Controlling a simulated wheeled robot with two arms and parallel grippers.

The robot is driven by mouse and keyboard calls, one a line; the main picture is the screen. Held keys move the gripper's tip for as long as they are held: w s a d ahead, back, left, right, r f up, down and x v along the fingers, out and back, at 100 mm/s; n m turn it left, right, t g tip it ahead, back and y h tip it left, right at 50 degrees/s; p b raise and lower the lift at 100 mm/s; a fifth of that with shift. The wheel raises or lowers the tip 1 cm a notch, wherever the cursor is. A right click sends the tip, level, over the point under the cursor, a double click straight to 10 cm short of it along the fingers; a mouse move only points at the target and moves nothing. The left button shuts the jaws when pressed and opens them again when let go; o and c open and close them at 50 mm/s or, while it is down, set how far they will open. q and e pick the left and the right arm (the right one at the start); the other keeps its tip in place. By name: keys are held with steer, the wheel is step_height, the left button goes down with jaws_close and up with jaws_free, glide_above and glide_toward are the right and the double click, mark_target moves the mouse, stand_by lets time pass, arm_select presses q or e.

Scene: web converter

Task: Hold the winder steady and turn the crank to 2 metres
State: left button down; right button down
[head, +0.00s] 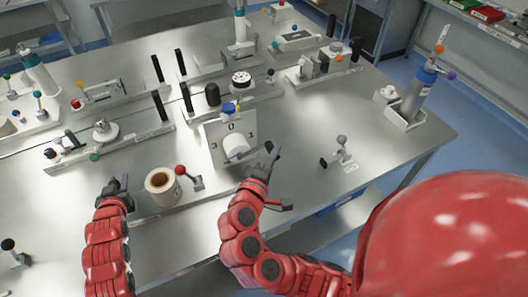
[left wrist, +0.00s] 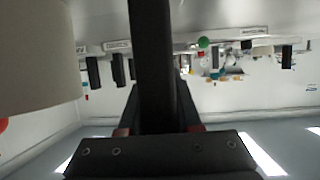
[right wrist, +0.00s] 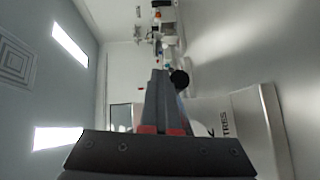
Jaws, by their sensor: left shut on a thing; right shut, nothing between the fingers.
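The winder has a cream roll (head: 162,186) with a brown core, and a crank with a red knob (head: 181,170) at its right. The roll also shows at the left of the left wrist view (left wrist: 35,60). My left gripper (head: 118,186) is left of the roll, shut on a black upright handle (left wrist: 152,60). A square dial plate (head: 213,131) marked 0, 1 and 3 stands behind and right of the crank. Its white centre piece hides the lower part. The plate edge shows in the right wrist view (right wrist: 255,125). My right gripper (head: 266,163) is shut and empty, right of the dial, apart from the crank.
Several benchtop fixtures with coloured knobs stand behind, including a long base with black posts (head: 120,138). A small grey-knobbed fixture (head: 342,146) is at the right, and a grey cylinder in a holder (head: 415,95) beyond it. Bare bench lies between the dial and that fixture.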

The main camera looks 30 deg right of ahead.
steer(key=shift+f+m+y, duration=0.3)
steer(key=shift+f+y, duration=0.1)
stand_by(0.8)
steer(key=shift+w+f+m+g+y, duration=0.2)
steer(key=shift+w+m+g+y, duration=0.1)
steer(key=shift+m+y, duration=0.3)
stand_by(0.9)
steer(key=shift+s+d+f+y, duration=0.25)
steer(key=shift+d+f+y, duration=0.05)
steer(key=shift+d+f, duration=0.05)
stand_by(3.0)
steer(key=shift+r, duration=0.1)
steer(key=shift+w+a+r, duration=0.15)
steer(key=shift+a+r, duration=0.05)
steer(key=shift+r, duration=0.15)
steer(key=shift+a+r+h, duration=0.1)
steer(key=shift+h, duration=0.4)
